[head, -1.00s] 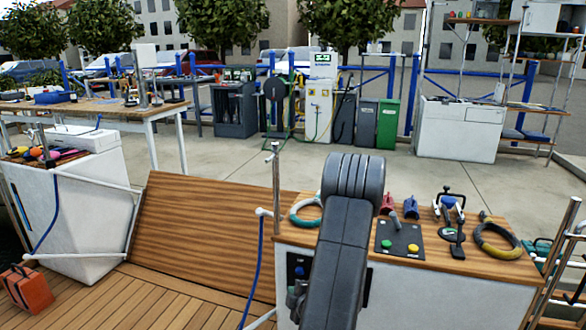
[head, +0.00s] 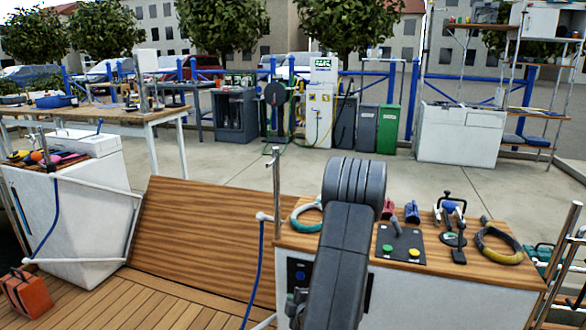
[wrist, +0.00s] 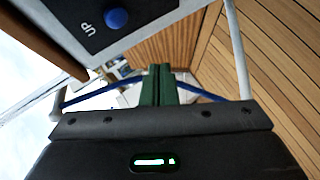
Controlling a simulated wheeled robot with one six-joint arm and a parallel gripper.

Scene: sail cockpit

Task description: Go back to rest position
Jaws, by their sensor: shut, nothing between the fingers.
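My gripper (wrist: 157,85) shows in the wrist view, its two dark green fingers pressed together with nothing between them. Close by at the upper left of that view is a dark panel with a blue button (wrist: 116,18) marked "UP". The fingers appear apart from the panel. In the head view my arm's dark links rise in front of the white console (head: 430,295), and I cannot clearly make out the gripper there. The blue button also shows on the console's front (head: 300,275), left of my arm.
The console's wooden top holds a control plate (head: 400,245), a winch-like fitting (head: 452,222) and coiled ropes (head: 498,245). A metal post (head: 276,190) stands left of my arm. An orange box (head: 26,294) sits on the deck at far left. The wooden deck (head: 130,300) has bare room.

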